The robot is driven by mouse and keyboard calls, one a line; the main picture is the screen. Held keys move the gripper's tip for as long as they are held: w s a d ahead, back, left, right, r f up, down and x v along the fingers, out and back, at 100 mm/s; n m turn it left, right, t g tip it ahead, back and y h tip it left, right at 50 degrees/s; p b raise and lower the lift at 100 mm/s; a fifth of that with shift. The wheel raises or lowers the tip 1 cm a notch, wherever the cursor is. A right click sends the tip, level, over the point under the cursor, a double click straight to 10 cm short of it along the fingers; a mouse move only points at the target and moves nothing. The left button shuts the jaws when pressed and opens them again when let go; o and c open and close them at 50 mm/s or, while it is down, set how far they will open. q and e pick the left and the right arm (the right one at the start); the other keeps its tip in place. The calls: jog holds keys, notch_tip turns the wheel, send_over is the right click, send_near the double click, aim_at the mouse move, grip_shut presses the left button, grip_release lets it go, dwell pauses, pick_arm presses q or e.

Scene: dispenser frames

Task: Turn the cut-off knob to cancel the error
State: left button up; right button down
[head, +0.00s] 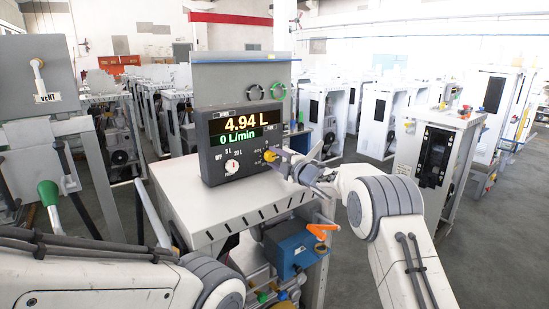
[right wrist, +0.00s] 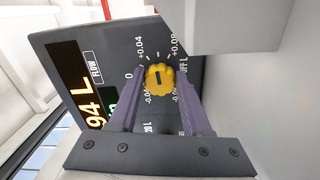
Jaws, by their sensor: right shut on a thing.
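The yellow cut-off knob (head: 270,155) is on the right part of the dark dispenser panel (head: 207,150). In the right wrist view the yellow knob (right wrist: 159,79) has a dark pointer mark and a printed scale around it. My right gripper (head: 276,158) is shut on the knob, with a purple finger on each side of it in the right wrist view (right wrist: 157,85). The display (head: 246,130) reads 4.94 L and 0 L/min. A white knob (head: 232,166) is at the panel's lower left. My left arm shows at lower left, its gripper out of view.
The panel stands on a grey cabinet top (head: 185,195). A blue box (head: 292,250) and an orange handle (head: 322,229) are on the cabinet's front right. A green-tipped lever (head: 48,193) stands at left. Several other machines fill the background.

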jog(key=shift+d+m, duration=0.1)
jog(key=shift+m, duration=0.5)
jog(key=shift+c, duration=1.8)
grip_release()
jog(key=shift+s+d+f+b, duration=0.1)
jog(key=shift+s+d+b, duration=0.2)
jog(key=shift+s, duration=0.1)
jog(key=b+v, duration=0.3)
jog(key=v, duration=0.5)
jog(key=shift+b, duration=0.35)
jog(key=shift+v, duration=0.75)
